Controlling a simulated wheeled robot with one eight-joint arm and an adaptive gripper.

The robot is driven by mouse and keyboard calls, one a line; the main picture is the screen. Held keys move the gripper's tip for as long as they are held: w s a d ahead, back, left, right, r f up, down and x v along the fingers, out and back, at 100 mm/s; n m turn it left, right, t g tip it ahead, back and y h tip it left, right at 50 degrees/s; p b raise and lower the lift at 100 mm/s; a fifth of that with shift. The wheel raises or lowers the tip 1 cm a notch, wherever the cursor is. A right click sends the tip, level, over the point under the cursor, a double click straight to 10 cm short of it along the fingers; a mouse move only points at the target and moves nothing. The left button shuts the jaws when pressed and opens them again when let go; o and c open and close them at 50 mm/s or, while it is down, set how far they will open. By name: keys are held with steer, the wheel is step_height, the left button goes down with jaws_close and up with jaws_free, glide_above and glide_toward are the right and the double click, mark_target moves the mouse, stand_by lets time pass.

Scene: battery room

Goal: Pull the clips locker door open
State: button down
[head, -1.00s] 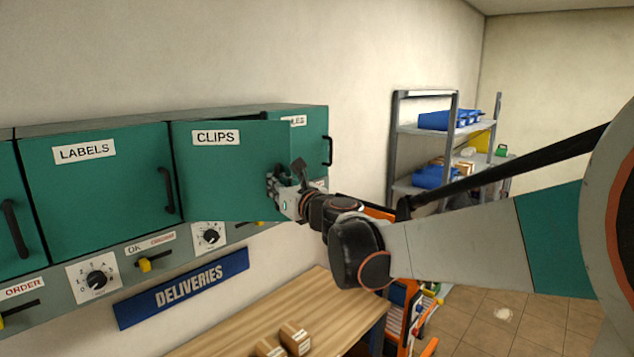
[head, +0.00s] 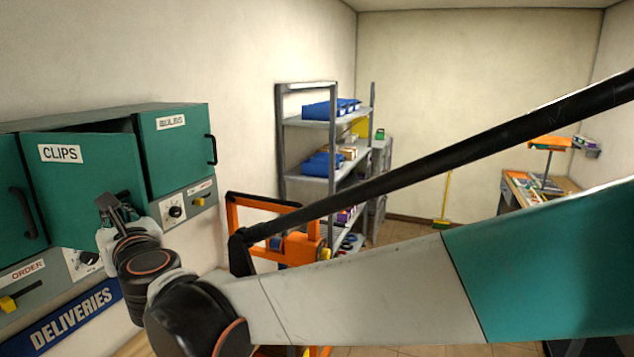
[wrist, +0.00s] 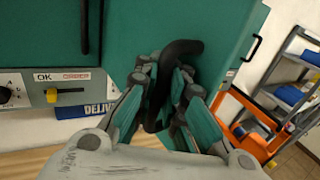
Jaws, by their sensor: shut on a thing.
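The teal clips locker door (head: 85,185) stands ajar in the head view, hinged at its left, swung out at its right edge. A dark gap shows above it. My gripper (head: 113,205) is at the right part of the door, covering its handle in that view. In the wrist view my gripper (wrist: 168,92) has its fingers closed around the black bar handle (wrist: 180,52), with the teal door panel (wrist: 222,35) right behind it. The locker's inside is mostly hidden by the door.
The closed bulbs locker (head: 175,160) is just right of the open door. A control strip with a dial (head: 175,211) and yellow levers runs below the lockers. An orange frame (head: 265,215) and a grey shelf rack (head: 307,130) stand further right.

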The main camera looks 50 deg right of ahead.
steer(key=shift+s+a+f, duration=0.15)
steer(key=shift+s+a, duration=0.35)
steer(key=shift+a, duration=0.15)
steer(key=c, duration=2.1)
jaws_free()
steer(key=shift+o, duration=0.8)
steer(key=shift+s+d, duration=0.15)
steer(key=shift+s, duration=0.2)
steer(key=s+a, duration=0.1)
steer(key=s, duration=1)
steer(key=shift+s+a, duration=0.2)
